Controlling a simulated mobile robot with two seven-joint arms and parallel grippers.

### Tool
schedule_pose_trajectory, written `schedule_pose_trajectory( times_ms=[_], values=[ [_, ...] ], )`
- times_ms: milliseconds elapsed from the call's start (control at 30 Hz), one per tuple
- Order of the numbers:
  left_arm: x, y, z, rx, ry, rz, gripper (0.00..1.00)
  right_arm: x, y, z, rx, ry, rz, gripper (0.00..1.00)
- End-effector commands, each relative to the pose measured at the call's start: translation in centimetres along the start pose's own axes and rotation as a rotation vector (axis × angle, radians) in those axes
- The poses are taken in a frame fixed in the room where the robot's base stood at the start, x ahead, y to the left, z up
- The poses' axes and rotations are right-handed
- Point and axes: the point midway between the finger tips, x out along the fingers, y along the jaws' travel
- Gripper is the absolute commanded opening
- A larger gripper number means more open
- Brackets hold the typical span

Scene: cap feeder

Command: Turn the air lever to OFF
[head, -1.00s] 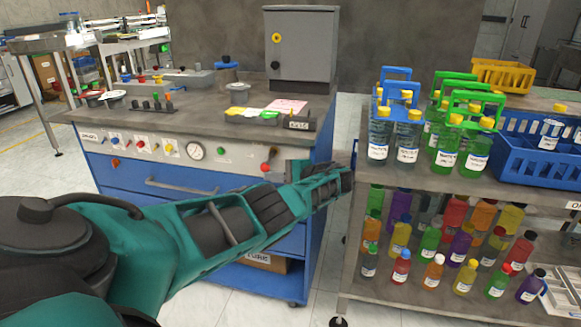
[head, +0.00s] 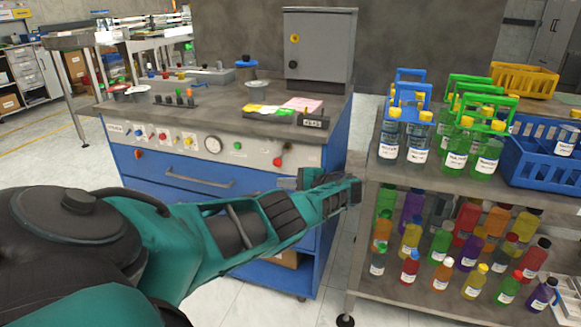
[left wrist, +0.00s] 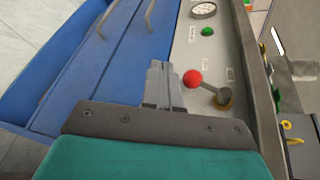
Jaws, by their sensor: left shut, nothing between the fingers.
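The air lever (head: 278,161) has a red ball knob and sits at the right end of the grey front panel. In the left wrist view the lever's red knob (left wrist: 192,79) is just right of my fingers, with its arm slanting to a brass-coloured pivot. My left gripper (head: 286,183) is just below and right of the lever in the head view, partly hidden by my own arm. In the left wrist view my left gripper (left wrist: 158,66) is shut and empty, with a small gap to the knob. My right gripper is not in view.
Blue drawers (head: 180,195) with handles lie below. A shelf (head: 375,176) of bottles stands close on the right. The bench top holds papers and a grey box (head: 318,45).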

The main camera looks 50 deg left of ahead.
Motion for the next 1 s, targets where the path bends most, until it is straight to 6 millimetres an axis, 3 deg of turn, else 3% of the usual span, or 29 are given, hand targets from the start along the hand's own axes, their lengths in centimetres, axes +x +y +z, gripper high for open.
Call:
schedule_pose_trajectory(
  times_ms=[33, 200, 433, 633, 1000],
  values=[
    [0.2, 0.1, 0.1, 0.000, -0.001, 0.000, 0.00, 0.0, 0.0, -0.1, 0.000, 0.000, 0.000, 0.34],
    [-4.5, 0.3, -0.1, 0.000, 0.005, 0.001, 0.00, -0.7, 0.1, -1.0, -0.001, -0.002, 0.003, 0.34],
    [-8.5, 0.7, -0.3, 0.000, 0.002, 0.000, 0.00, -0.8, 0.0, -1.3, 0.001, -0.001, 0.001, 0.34],
    [-9.8, 0.8, -0.3, -0.001, 0.000, 0.000, 0.00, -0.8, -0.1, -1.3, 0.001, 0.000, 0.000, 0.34],
    [-9.8, 0.8, -0.3, 0.000, 0.000, 0.000, 0.00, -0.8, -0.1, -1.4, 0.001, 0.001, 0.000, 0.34]
  ],
)
